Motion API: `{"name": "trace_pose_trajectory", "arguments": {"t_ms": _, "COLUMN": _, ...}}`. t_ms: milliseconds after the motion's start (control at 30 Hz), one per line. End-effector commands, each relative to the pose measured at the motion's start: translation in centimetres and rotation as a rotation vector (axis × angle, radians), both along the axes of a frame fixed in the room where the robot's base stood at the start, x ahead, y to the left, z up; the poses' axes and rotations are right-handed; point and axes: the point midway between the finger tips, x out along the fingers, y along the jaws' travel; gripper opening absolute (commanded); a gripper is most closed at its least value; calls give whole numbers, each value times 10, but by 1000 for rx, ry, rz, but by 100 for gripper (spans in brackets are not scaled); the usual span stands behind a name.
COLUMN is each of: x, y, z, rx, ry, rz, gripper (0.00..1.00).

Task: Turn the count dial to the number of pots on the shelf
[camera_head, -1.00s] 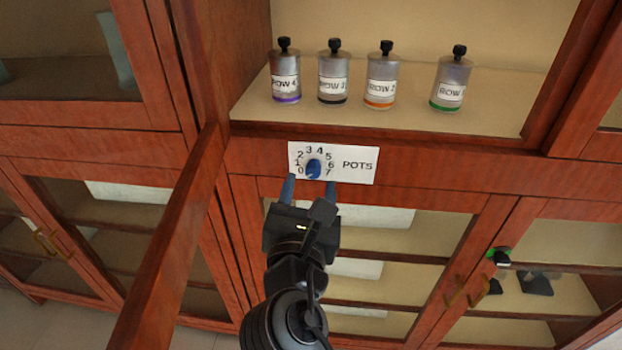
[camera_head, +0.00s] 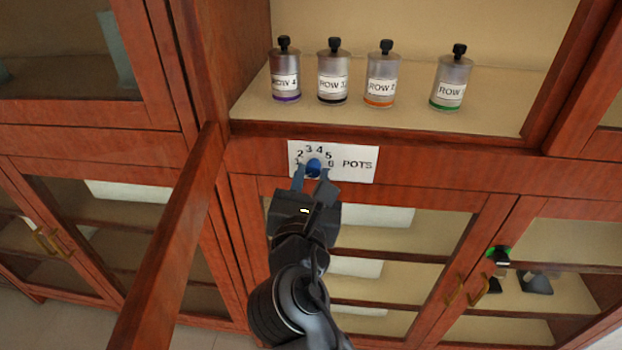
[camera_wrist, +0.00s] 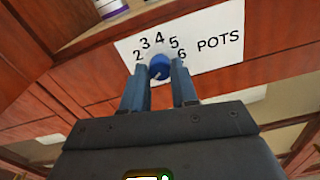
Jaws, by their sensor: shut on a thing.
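The blue count dial (camera_head: 313,167) sits on a white plate (camera_head: 358,164) marked POTS, with numbers in an arc around it. It also shows in the wrist view (camera_wrist: 159,67), with a small light mark near its lower edge; I cannot tell which number it points to. My gripper (camera_head: 312,174) is shut on the dial, one blue finger on each side. The fingers hide the lowest numbers. Several grey pots with black knobs stand upright on the shelf (camera_head: 500,98): purple-banded (camera_head: 285,72), black-banded (camera_head: 333,75), orange-banded (camera_head: 381,78) and green-banded (camera_head: 451,80).
An open cabinet door (camera_head: 170,260) juts out at the left of my arm. Glass-fronted lower cabinets (camera_head: 400,255) lie below the plate. A green-and-black object (camera_head: 498,255) is at the lower right.

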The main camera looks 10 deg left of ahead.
Motion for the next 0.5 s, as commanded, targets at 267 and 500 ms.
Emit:
{"name": "trace_pose_trajectory", "arguments": {"t_ms": 267, "x": 0, "y": 0, "z": 0, "rx": 4, "ry": 0, "rz": 0, "gripper": 0}}
{"name": "trace_pose_trajectory", "arguments": {"t_ms": 500, "x": 0, "y": 0, "z": 0, "rx": 67, "ry": 0, "rz": -1, "gripper": 0}}
